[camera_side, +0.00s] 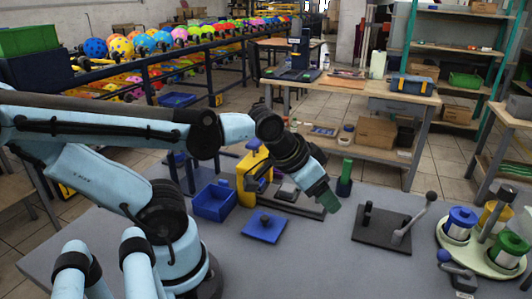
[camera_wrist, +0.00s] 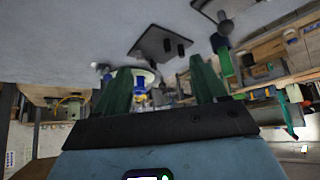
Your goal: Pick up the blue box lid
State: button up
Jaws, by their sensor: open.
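The blue box lid (camera_side: 264,228) is a flat square plate with a dark knob, lying on the grey table in the side view. The open blue box (camera_side: 213,203) stands behind it to the left. My gripper (camera_side: 329,203) is above the table, to the right of the lid and apart from it. In the wrist view my gripper (camera_wrist: 160,75) shows two green fingers spread apart with nothing held between them. I cannot make out the lid in the wrist view.
A yellow clamp-like device (camera_side: 250,178) stands behind the lid. A green post (camera_side: 345,178) is behind my gripper. A dark plate with a lever (camera_side: 385,228) lies to the right, then a round tray (camera_side: 481,262) with coloured pots. The table's front middle is clear.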

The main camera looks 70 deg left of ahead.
jog(key=c, duration=0.3)
jog(key=g, duration=0.7)
send_over(265, 217)
jog(key=shift+w+f, duration=0.2)
jog(key=shift+f, duration=1.4)
jog(key=shift+w+f, duration=0.15)
jog(key=shift+f, duration=1.45)
jog(key=shift+s+f, duration=0.2)
jog(key=shift+f, duration=0.65)
jog(key=shift+s+f, duration=0.2)
jog(key=shift+f, duration=1.6)
